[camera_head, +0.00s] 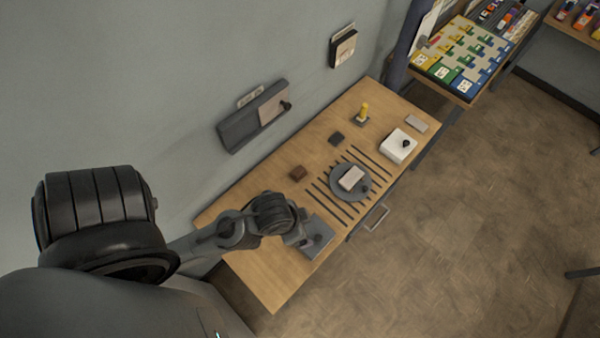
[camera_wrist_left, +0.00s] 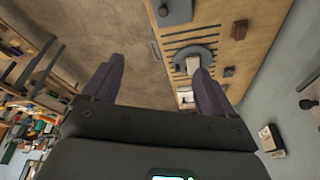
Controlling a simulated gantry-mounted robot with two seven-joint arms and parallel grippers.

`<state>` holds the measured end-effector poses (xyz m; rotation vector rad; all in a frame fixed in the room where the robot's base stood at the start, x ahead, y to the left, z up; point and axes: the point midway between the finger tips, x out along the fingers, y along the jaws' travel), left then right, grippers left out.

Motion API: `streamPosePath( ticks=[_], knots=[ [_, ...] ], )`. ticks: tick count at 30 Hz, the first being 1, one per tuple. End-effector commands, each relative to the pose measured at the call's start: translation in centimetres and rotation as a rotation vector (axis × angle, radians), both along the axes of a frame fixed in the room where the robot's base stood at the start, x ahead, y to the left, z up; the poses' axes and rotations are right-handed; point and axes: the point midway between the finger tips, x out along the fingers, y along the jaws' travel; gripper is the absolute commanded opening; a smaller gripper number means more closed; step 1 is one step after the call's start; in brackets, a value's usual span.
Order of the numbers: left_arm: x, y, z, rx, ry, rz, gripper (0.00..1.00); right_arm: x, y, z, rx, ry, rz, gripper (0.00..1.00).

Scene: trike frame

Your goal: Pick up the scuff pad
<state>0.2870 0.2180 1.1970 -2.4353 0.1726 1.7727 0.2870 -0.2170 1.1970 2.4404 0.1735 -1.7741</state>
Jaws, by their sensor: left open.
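A small reddish-brown block (camera_head: 298,173), which looks most like the scuff pad, lies on the wooden bench toward the wall side. It also shows in the left wrist view (camera_wrist_left: 240,29). A dark square block (camera_head: 337,139) lies farther along the bench; I cannot tell for certain which of the two is the pad. My left gripper (camera_wrist_left: 156,85) is open, with nothing between its fingers. In the head view its arm reaches over the near end of the bench, short of the brown block, and its fingertips are hard to make out. My right gripper is not in view.
A grey plate with a dark knob (camera_head: 316,238) lies near the left arm's end. Dark slats surround a round grey disc (camera_head: 340,190) bearing a pale block (camera_head: 351,178). Beyond stand a white box (camera_head: 398,148) and a yellow item (camera_head: 363,112). A wall holder (camera_head: 240,128) overhangs the back.

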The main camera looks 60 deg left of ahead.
Motion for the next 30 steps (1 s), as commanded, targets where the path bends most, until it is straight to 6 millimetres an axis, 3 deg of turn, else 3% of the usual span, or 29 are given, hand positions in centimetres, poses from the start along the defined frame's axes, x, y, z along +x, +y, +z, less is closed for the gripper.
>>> streamPosePath(
  ticks=[13,16,23,26,30],
  knots=[
    [0.0,0.0,0.0,0.000,0.000,0.000,0.87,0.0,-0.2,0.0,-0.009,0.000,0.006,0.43],
    [0.0,0.0,0.0,0.000,0.000,0.000,1.00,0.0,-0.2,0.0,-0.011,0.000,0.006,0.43],
    [0.1,0.0,-0.1,0.003,-0.002,-0.004,1.00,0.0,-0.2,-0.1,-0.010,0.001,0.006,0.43],
    [1.1,-0.3,-1.0,0.017,-0.022,-0.039,1.00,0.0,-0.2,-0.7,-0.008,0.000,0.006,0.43],
    [4.6,-1.6,-4.0,0.074,-0.099,-0.187,1.00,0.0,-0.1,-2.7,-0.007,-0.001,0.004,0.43]
  ],
)
